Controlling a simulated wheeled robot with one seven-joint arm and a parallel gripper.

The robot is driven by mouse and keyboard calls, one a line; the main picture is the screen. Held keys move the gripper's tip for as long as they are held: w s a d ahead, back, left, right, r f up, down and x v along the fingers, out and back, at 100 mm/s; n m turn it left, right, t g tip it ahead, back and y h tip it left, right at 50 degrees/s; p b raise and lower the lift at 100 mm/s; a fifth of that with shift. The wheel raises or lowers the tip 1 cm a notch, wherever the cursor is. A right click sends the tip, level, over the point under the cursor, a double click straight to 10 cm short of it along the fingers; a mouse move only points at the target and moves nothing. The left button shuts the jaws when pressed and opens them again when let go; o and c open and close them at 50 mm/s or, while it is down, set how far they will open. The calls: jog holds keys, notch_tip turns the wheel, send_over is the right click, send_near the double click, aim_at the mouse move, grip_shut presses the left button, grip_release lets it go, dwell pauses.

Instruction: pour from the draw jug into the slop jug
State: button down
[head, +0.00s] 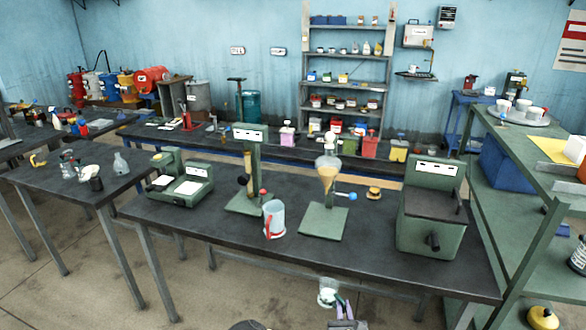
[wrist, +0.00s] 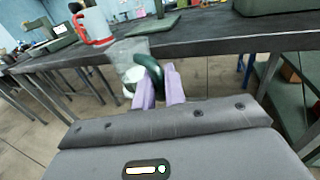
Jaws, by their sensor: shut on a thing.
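A clear jug with a dark green handle (wrist: 128,52), by its place in the grip likely the draw jug, is held by my gripper (wrist: 160,88). The purple fingers are shut on its handle. In the head view this jug (head: 327,288) looks about upright, in front of the bench's near edge, with something whitish in or behind it. My gripper (head: 341,306) shows beside it. A pale jug with a red handle (head: 273,218), likely the slop jug, stands upright on the bench; it also shows in the wrist view (wrist: 95,25). Its contents are hidden.
The dark bench (head: 190,222) also carries a green stand with a glass funnel (head: 327,176), a taller green stand (head: 247,175), a green boxy device (head: 432,215) and a low green instrument (head: 182,182). Green shelves (head: 510,235) stand at the right. The bench front between jug and funnel stand is clear.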

jog(key=shift+s+a, duration=0.1)
jog(key=shift+a, duration=0.15)
jog(key=s+f, duration=0.3)
jog(key=s, duration=0.5)
jog(key=shift+s+d+f, duration=0.2)
jog(key=shift+s+d, duration=0.05)
jog(key=shift+s, duration=0.15)
